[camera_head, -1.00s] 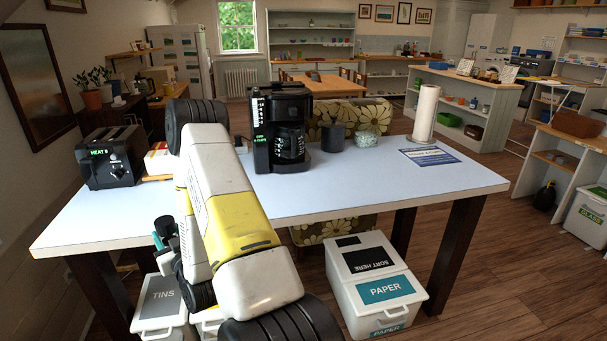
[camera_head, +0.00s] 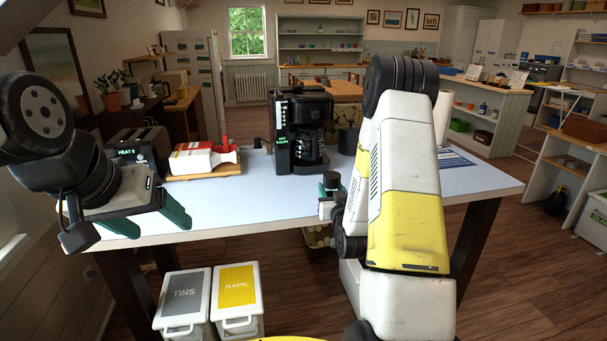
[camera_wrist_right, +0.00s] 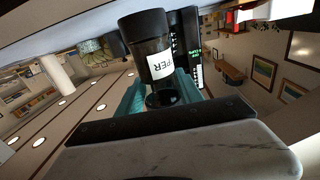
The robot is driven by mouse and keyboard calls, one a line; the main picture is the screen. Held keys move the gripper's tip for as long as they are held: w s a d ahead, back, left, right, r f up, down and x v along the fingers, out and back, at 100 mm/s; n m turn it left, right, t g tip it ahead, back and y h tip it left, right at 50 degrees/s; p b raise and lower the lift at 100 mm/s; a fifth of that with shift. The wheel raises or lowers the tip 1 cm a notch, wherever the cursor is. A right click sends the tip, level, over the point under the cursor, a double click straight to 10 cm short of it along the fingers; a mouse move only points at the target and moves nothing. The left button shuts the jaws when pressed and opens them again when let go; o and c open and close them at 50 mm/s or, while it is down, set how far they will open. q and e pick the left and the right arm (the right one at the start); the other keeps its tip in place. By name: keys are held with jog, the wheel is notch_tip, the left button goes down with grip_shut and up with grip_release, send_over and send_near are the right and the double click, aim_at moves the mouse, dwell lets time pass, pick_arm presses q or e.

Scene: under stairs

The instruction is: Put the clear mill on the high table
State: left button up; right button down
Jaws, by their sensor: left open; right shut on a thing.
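The mill (camera_wrist_right: 152,55), with dark see-through walls, black ends and a white label, stands between the teal fingers of my right gripper (camera_wrist_right: 160,92) in the right wrist view. The gripper is shut on it. In the head view the mill's dark end (camera_head: 331,181) shows beside my right arm at the table's front edge; the arm hides part of the gripper. The high table (camera_head: 240,203) has a pale blue-white top and dark legs. My left gripper (camera_head: 150,216) is open and empty at the table's front left corner.
A black coffee machine (camera_head: 302,132) stands at the table's back. A toaster (camera_head: 138,150) and a red-and-white package (camera_head: 196,157) on a board are to its left. Bins for tins (camera_head: 184,296) and plastic (camera_head: 236,291) stand below. The table's front middle is clear.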

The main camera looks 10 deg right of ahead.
jog(key=shift+w+a+f+n+y, duration=0.35)
jog(key=shift+w+a+n+y, duration=0.35)
jog(key=shift+w+a, duration=2.75)
jog(key=shift+w+a+f+n+y, duration=0.35)
jog(key=shift+w+a+y, duration=1)
jog(key=shift+a, duration=3.8)
jog(key=shift+w+a+f+n+y, duration=0.3)
jog(key=shift+w+a+n+y, duration=0.2)
jog(key=shift+w+a, duration=3.15)
jog(key=shift+s+a, duration=0.65)
jog(key=c, duration=0.8)
grip_release()
jog(key=shift+f, duration=0.15)
jog(key=shift+o, duration=0.2)
